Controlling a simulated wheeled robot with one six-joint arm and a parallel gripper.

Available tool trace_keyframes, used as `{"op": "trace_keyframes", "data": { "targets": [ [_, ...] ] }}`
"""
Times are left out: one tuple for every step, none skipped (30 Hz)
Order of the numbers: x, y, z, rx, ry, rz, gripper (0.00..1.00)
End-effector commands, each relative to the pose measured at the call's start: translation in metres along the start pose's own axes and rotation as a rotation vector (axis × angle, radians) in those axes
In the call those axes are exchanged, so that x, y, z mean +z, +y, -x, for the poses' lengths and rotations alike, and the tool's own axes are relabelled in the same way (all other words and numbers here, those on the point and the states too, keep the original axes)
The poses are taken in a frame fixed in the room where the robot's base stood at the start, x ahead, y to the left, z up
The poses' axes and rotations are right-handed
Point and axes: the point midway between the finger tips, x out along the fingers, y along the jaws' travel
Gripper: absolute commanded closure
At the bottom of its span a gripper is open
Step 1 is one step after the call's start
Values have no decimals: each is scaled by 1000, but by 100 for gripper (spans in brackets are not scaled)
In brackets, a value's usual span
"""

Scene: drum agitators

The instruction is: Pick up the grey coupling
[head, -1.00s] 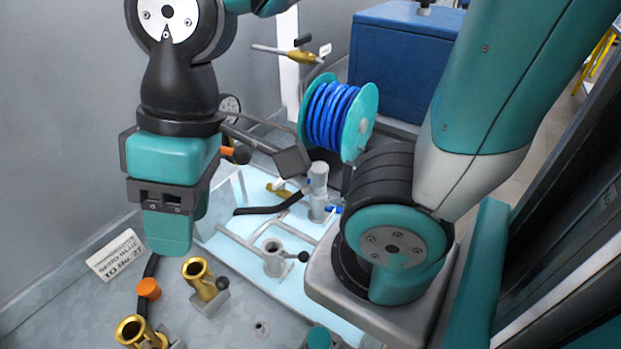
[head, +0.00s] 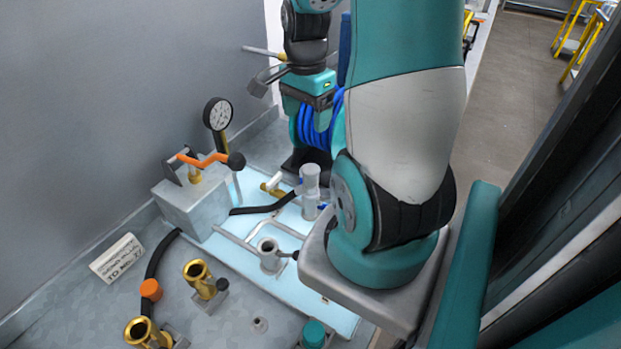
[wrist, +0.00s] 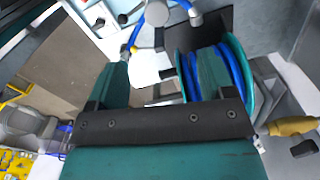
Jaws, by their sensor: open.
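An upright grey fitting (head: 311,185) with a blue lever stands on the pale blue tray; it looks most like the grey coupling, though I cannot be sure. A shorter grey socket (head: 268,254) with a black-knobbed lever stands nearer. My gripper (head: 308,92) is far back, in front of the blue hose reel (head: 318,128), and partly hides it. In the wrist view my gripper (wrist: 160,75) is open with no object clearly held. The reel (wrist: 236,75) is behind and beside its right finger. Grey fittings (wrist: 195,17) and blue hose show at the top.
A grey box with an orange lever (head: 195,203) and a pressure gauge (head: 218,114) stand at the left. Two brass sockets (head: 200,279), (head: 144,333) and an orange cap (head: 151,290) are at the front left. My arm covers the right side of the tray.

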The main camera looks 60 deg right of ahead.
Motion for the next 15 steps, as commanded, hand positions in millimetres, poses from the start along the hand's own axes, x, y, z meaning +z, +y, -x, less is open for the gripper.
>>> {"op": "trace_keyframes", "data": {
  "targets": [
    [-4, 2, -3, 5, 1, -25, 25],
    [-4, 2, -6, 8, 1, -31, 25],
    [-5, 2, -12, 9, 1, -34, 25],
    [-4, 3, -17, 11, 0, -33, 25],
    [-4, 3, -23, 11, 0, -32, 25],
    [-4, 3, -31, 12, -1, -31, 25],
    [-4, 3, -38, 12, -1, -30, 25],
    [-4, 3, -44, 12, -1, -29, 25],
    [-3, 3, -53, 12, -1, -29, 25],
    [-4, 3, -59, 11, -1, -28, 25],
    [-4, 3, -65, 11, -1, -28, 25],
    [-3, 3, -73, 11, -1, -28, 25],
    [-3, 3, -79, 11, -1, -27, 25],
    [-3, 3, -85, 11, -1, -27, 25],
    [-3, 3, -92, 10, -1, -27, 25]
  ]
}}
